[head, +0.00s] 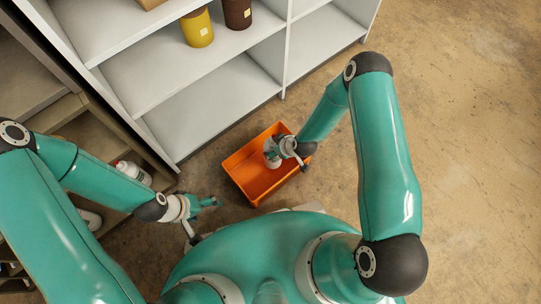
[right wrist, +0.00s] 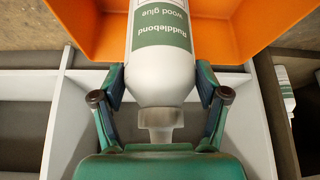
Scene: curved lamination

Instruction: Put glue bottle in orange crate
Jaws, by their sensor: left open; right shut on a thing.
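The glue bottle (right wrist: 160,60) is white with a green label reading "Ruddlebond wood glue". In the right wrist view it lies between the fingers of my right gripper (right wrist: 160,100), its narrow neck pointing toward the palm. The orange crate (head: 247,178) is on the floor in front of the grey shelves; its orange wall (right wrist: 225,38) also shows behind the bottle in the right wrist view. In the head view my right gripper is over the crate, and the arm partly hides the bottle. My left gripper (head: 201,218) is open and empty, left of the crate.
Grey shelves (head: 205,105) stand behind the crate, with a yellow canister (head: 197,28) and a brown canister (head: 237,13). A white bottle with a red cap (head: 133,172) is on the left-hand shelving. The floor at the right (head: 470,150) is clear.

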